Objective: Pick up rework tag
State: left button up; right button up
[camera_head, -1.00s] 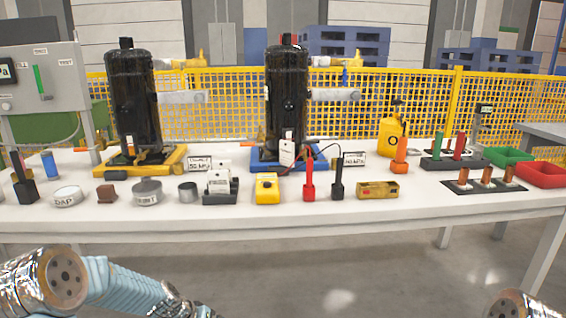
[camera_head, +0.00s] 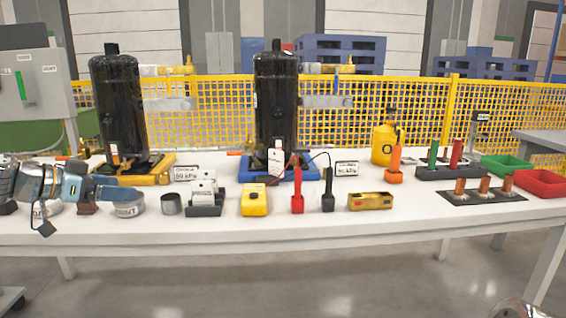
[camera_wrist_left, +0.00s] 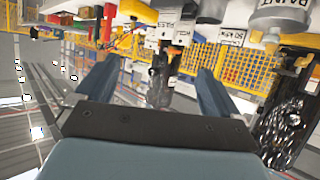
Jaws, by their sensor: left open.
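A small dark holder (camera_head: 205,208) stands on the table with white cards (camera_head: 204,190) upright in it. The front card seems to read PASS, and the lettering behind is too small to read, so I cannot tell which is the rework tag. The cards also show upside down in the left wrist view (camera_wrist_left: 166,28). My left gripper (camera_head: 118,191) is over the left part of the table by the tins, left of the cards and apart from them. Its two fingers are spread and empty in the left wrist view (camera_wrist_left: 152,85).
Tins (camera_head: 127,203) and a grey cup (camera_head: 171,204) stand between my left gripper and the cards. A yellow box (camera_head: 254,200) is right of the holder. Black compressors on yellow (camera_head: 157,178) and blue (camera_head: 305,173) bases stand behind.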

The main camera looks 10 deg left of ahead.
aim_at(275, 157)
jog(key=i+l, duration=1)
jog(key=i, duration=0.1)
